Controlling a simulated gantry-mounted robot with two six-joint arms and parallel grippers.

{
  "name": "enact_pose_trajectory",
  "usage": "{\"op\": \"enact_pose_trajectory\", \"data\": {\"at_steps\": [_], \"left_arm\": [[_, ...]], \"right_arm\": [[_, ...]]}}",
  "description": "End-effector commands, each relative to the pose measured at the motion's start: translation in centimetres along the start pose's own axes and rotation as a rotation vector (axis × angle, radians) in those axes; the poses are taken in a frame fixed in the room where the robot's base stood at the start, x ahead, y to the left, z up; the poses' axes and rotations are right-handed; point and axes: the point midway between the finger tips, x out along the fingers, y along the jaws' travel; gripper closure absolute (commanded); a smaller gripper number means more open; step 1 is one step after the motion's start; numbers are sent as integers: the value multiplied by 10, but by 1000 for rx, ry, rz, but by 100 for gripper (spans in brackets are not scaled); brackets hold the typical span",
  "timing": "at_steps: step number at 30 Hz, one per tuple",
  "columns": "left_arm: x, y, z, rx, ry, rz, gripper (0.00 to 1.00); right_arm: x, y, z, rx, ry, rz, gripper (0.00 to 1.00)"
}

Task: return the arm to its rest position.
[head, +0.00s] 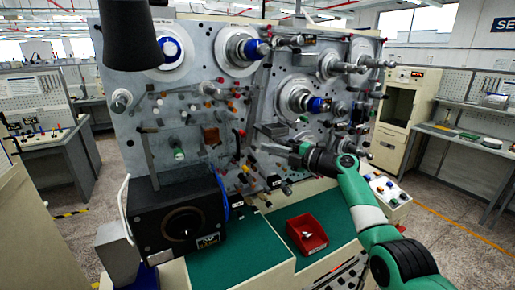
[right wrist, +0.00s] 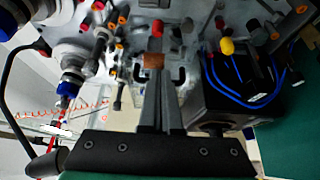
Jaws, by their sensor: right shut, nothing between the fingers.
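My right arm comes in from the lower right of the head view, and its gripper (head: 274,146) is in front of the middle of the machine panel (head: 200,95). In the right wrist view, the two fingers of my right gripper (right wrist: 160,92) lie together, shut with nothing between them. They point toward the panel, near a small brown block (right wrist: 154,61). Whether the fingertips touch anything on the panel I cannot tell. My left gripper is not in view.
Spindles with blue ends (head: 256,48) and several pegs stick out of the panel. A black box (head: 180,220) stands at the lower left. A red tray (head: 307,234) sits on the green work surface (head: 240,256). Workbenches stand to both sides across open floor.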

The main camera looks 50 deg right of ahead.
Motion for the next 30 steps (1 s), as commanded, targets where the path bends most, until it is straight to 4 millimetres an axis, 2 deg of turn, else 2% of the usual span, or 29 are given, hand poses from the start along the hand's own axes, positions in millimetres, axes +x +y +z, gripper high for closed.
{"op": "enact_pose_trajectory", "data": {"at_steps": [3, 8, 17, 20, 23, 25, 26, 29, 30], "left_arm": [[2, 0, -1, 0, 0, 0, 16], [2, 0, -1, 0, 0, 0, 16], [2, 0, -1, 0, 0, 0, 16], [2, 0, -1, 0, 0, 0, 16], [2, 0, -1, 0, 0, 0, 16], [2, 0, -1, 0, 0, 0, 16], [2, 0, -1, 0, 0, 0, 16], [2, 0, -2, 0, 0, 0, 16], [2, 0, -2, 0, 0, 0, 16]], "right_arm": [[-4, 1, 8, 0, -2, 0, 100], [-5, 1, 10, -2, -1, 3, 100], [-5, 1, 10, -2, -1, 2, 100], [2, 0, 1, -1, 16, 2, 100], [24, -13, -30, 13, 71, -11, 100], [45, -27, -67, 25, 132, -22, 100], [55, -29, -88, 18, 164, -16, 100], [83, -25, -166, -84, 263, 11, 100], [91, -20, -198, -141, 294, 26, 100]]}}
